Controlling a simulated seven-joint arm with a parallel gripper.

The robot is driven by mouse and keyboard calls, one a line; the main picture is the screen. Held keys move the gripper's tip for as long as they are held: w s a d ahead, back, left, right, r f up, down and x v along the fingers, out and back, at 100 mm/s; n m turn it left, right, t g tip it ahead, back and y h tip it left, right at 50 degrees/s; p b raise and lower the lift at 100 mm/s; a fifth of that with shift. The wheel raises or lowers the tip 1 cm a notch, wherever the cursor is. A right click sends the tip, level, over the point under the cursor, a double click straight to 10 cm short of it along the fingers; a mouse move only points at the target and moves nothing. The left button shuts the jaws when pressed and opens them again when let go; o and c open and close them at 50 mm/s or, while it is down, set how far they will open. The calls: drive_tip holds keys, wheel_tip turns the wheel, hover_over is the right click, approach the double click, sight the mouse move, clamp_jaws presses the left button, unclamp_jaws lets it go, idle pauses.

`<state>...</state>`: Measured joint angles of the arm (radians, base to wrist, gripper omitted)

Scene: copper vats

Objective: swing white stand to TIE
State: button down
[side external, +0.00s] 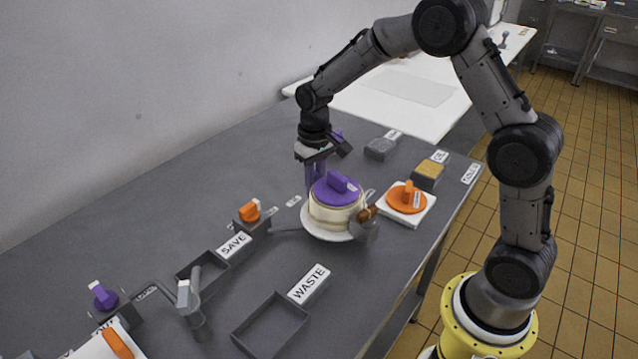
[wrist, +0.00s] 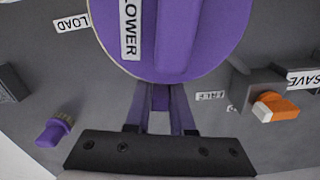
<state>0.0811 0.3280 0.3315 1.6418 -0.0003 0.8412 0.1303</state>
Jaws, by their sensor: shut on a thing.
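A white round stand (side external: 312,227) is under a cream round vat with a purple lid (side external: 340,190), near the middle of the bench. The lid fills the top of the wrist view (wrist: 225,35) and carries a LOWER label. My gripper (side external: 316,187) points down just behind the vat. In the wrist view my gripper (wrist: 160,100) is shut on a narrow purple piece (wrist: 160,97) below the lid's edge. How that piece joins the stand is hidden. I cannot read a TIE label; a FREE label (wrist: 210,95) lies to the right of the fingers.
An orange lid (side external: 407,197) on a white square base stands close right of the vat. A brown-handled part (side external: 367,212) is at the stand's front right. An orange switch (side external: 250,210) is left, by SAVE. An empty WASTE tray (side external: 270,325) is in front.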

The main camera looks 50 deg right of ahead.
drive_tip(key=shift+w+a+r+n, duration=0.1)
drive_tip(key=shift+w+a+n, duration=0.1)
drive_tip(key=shift+a+n, duration=0.7)
drive_tip(key=shift+n, duration=0.4)
drive_tip(key=c, duration=0.8)
unclamp_jaws()
drive_tip(key=shift+o, duration=0.2)
drive_tip(key=shift+d, duration=0.1)
drive_tip(key=shift+s, duration=0.1)
wheel_tip(320, 180, up, 14)
